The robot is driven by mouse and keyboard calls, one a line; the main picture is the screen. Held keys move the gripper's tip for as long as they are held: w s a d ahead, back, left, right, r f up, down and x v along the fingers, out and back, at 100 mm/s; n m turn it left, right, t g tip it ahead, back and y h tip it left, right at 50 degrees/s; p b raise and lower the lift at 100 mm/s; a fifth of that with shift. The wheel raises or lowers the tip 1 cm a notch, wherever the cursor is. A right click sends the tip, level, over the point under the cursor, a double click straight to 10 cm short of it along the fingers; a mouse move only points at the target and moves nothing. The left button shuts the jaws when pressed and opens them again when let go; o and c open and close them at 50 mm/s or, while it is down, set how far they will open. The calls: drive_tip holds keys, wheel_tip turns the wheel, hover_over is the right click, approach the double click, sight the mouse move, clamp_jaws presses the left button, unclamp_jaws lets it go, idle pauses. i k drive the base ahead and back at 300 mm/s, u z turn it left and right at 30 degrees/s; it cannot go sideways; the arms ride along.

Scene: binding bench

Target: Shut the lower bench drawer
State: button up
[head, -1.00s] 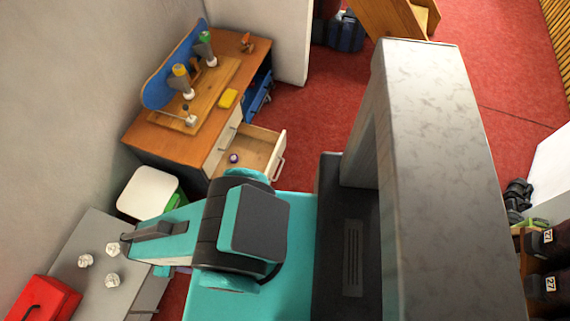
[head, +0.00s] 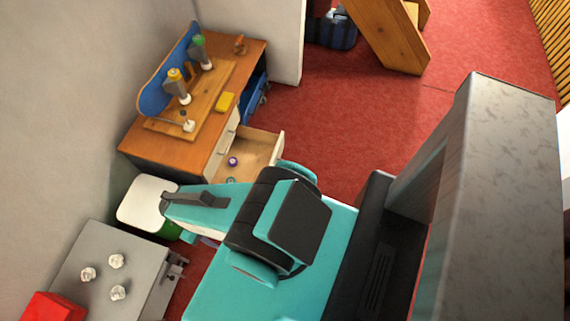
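The lower bench drawer (head: 262,147) stands pulled out from the right side of the wooden bench (head: 180,150). It has a pale front and a wooden inside. A small purple-and-white round item (head: 233,161) and a small teal round item (head: 231,180) lie in it. My teal and black arm covers the near part of the drawer front and its handle. A closed white drawer front shows above it.
A white-topped stool or bin (head: 147,203) stands at the bench's near end. A grey table (head: 100,262) with crumpled paper balls and a red box (head: 52,306) is at the lower left. Red floor (head: 350,115) is clear beyond the drawer.

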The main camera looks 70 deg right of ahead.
sight(254, 150)
drive_tip(key=u, duration=0.3)
drive_tip(key=k, duration=0.2)
drive_tip(key=z, duration=2.25)
drive_tip(key=k, duration=0.7)
drive_tip(key=u, duration=0.2)
